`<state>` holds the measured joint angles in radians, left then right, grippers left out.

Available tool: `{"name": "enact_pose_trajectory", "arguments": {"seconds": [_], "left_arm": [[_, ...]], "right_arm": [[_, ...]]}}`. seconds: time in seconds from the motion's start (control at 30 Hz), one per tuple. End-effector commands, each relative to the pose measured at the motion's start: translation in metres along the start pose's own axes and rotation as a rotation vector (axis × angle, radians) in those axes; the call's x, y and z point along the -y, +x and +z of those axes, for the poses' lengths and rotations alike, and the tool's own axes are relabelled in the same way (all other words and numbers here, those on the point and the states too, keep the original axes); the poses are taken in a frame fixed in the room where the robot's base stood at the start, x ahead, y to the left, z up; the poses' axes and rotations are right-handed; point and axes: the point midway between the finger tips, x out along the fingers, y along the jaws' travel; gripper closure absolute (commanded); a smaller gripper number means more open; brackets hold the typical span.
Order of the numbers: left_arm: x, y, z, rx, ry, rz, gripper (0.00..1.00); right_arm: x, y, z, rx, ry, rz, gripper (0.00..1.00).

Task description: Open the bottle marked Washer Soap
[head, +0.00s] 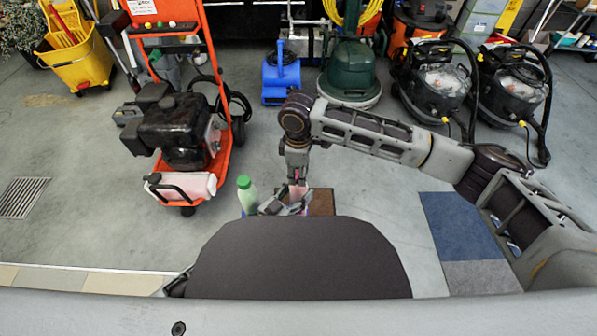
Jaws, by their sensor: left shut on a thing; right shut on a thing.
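A pink bottle (303,191) is at the centre, mostly hidden by my grippers. Its label cannot be read, so I cannot tell whether it is marked Washer Soap. My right gripper (297,184) points down from above and is shut at the top of the pink bottle, where the cap is hidden. My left gripper (289,205) is low beside the pink bottle and appears shut on its body; its arm is mostly hidden. A pale green bottle with a green cap (246,191) stands just left of the grippers, apart from them.
An orange pressure washer (185,140) stands at left. A blue blower (281,78), a green floor machine (349,72) and black vacuums (440,80) stand behind. Blue carpet (455,225) and open floor lie right.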

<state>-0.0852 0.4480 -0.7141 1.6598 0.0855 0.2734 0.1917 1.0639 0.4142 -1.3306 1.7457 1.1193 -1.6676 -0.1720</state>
Motion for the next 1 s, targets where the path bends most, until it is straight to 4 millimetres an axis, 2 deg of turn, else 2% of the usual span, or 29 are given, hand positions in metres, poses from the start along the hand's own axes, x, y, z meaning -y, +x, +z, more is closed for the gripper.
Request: {"name": "enact_pose_trajectory", "arguments": {"seconds": [1.0], "left_arm": [[-0.0001, -0.0004, 0.0006, 0.001, 0.001, 0.000, 1.00]], "right_arm": [[-0.0006, -0.0007, 0.0002, 0.001, -0.815, 0.002, 0.95]]}}
